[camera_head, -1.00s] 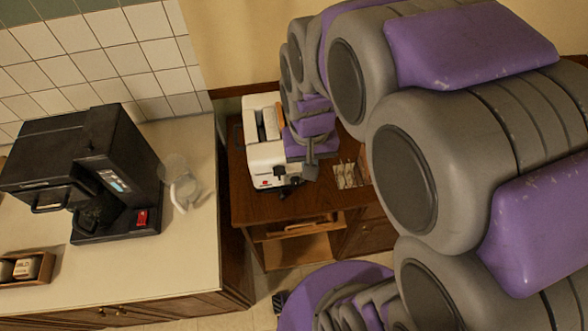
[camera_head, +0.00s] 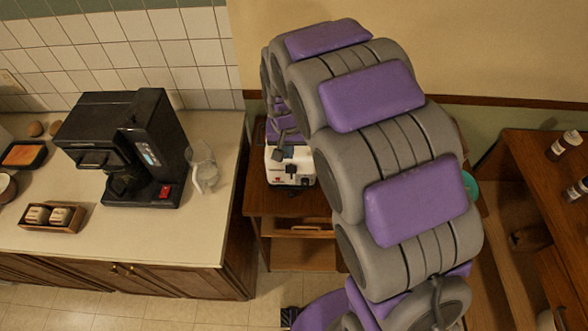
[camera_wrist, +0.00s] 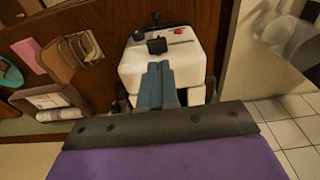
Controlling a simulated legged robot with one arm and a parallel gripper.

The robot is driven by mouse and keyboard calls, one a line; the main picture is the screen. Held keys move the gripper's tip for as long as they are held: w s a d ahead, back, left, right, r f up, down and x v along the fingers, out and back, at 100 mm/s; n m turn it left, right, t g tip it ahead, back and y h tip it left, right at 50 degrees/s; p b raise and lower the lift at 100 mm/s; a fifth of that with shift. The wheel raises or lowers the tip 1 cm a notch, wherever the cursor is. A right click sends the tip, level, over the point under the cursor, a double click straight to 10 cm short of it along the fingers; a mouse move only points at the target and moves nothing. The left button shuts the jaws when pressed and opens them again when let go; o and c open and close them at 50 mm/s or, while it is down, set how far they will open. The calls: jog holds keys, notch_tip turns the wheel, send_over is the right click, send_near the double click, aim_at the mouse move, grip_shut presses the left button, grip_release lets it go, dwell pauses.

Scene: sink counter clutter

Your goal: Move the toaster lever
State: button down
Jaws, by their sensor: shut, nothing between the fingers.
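The white toaster (camera_head: 290,170) stands on the brown wooden cabinet, and my arm hides much of it in the head view. The wrist view shows its white body (camera_wrist: 135,70), with a black lever knob (camera_wrist: 157,45) and a red button (camera_wrist: 180,31) on it. My gripper (camera_wrist: 158,66) has its two blue-grey fingers together and empty. The fingertips are close to the lever knob; I cannot tell whether they touch it.
A counter on the left holds a black coffee machine (camera_head: 125,150), a clear pitcher (camera_head: 203,168) and a small wooden tray (camera_head: 50,228). A floor gap lies between it and the cabinet (camera_head: 262,205). Bottles (camera_head: 563,144) stand on a wooden shelf at right.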

aim_at(293, 171)
jog(key=d+f, duration=0.1)
jog(key=f+b, duration=0.1)
jog(key=f, duration=0.1)
jog(key=shift+w+d, duration=0.1)
jog(key=shift+d, duration=0.3)
jog(key=a+f, duration=0.1)
jog(key=f, duration=0.1)
jog(key=a+f+b, duration=0.1)
jog(key=shift+w+a+f, duration=0.2)
jog(key=shift+f, duration=0.2)
jog(key=shift+d+f, duration=0.1)
jog(key=shift+f, duration=0.05)
jog(key=shift+d, duration=1)
jog(key=shift+a+f, duration=0.25)
jog(key=f, duration=0.1)
jog(key=f+b, duration=0.1)
jog(key=f, duration=0.2)
jog(key=shift+a+f, duration=0.35)
jog(key=shift+a, duration=0.05)
jog(key=shift+d, duration=0.2)
jog(key=shift+d+r, duration=0.1)
jog(key=shift+d, duration=0.1)
jog(key=shift+s+a+r, duration=0.2)
jog(key=shift+s+a, duration=0.05)
jog(key=shift+s, duration=0.5)
jog(key=shift+s+a+r, duration=0.2)
jog(key=shift+s+a, duration=0.05)
jog(key=shift+s, duration=0.45)
